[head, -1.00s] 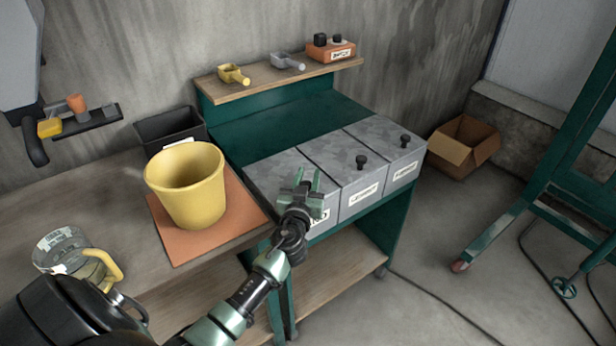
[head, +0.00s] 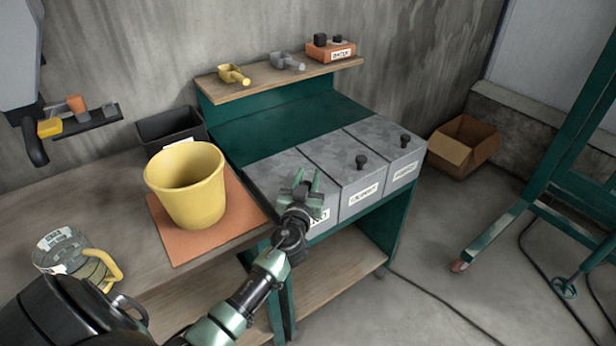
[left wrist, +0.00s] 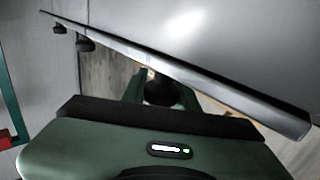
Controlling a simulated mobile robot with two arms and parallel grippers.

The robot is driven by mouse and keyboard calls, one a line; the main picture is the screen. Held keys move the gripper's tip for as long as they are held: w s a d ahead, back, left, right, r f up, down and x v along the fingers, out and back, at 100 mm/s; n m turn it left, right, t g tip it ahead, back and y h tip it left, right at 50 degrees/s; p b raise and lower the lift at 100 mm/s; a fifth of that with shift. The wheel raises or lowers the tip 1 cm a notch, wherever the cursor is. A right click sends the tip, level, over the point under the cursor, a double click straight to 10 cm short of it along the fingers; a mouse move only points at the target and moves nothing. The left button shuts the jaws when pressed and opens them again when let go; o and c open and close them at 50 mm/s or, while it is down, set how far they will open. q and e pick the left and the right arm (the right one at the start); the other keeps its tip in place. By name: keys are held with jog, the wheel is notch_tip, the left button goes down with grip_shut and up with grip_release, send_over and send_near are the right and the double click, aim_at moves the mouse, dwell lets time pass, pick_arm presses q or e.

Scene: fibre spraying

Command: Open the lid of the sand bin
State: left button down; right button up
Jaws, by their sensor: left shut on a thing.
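The sand bin (head: 262,180) is the leftmost of the grey metal bins in the green bench. Its front label (head: 320,217) is partly covered by my gripper, with only its last letters showing. Its lid looks flat and closed in the head view. My left gripper (head: 305,183) is over the front part of this lid. In the left wrist view a dark round knob (left wrist: 159,91) sits between the green fingers, which are shut on it. The knob is hidden in the head view. My right gripper is out of view.
Two more lidded bins with black knobs (head: 361,161) (head: 404,140) stand to the right. A yellow bucket (head: 190,190) is on an orange mat (head: 163,232) at the left. Scoops (head: 233,74) lie on the shelf (head: 265,80) above. A cardboard box (head: 463,146) is on the floor.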

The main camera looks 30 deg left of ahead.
pick_arm(q)
jog(key=a, duration=0.1)
jog(key=w+a+b, duration=0.1)
jog(key=a, duration=0.1)
jog(key=shift+w+f+b, duration=0.1)
jog(key=shift+b, duration=0.2)
jog(key=shift+w+a, duration=0.2)
jog(key=shift+a, duration=0.25)
jog(key=c, duration=1.1)
grip_release()
jog(key=shift+o, duration=0.2)
jog(key=shift+d, duration=0.1)
jog(key=shift+b+v, duration=0.45)
jog(key=shift+v, duration=3.5)
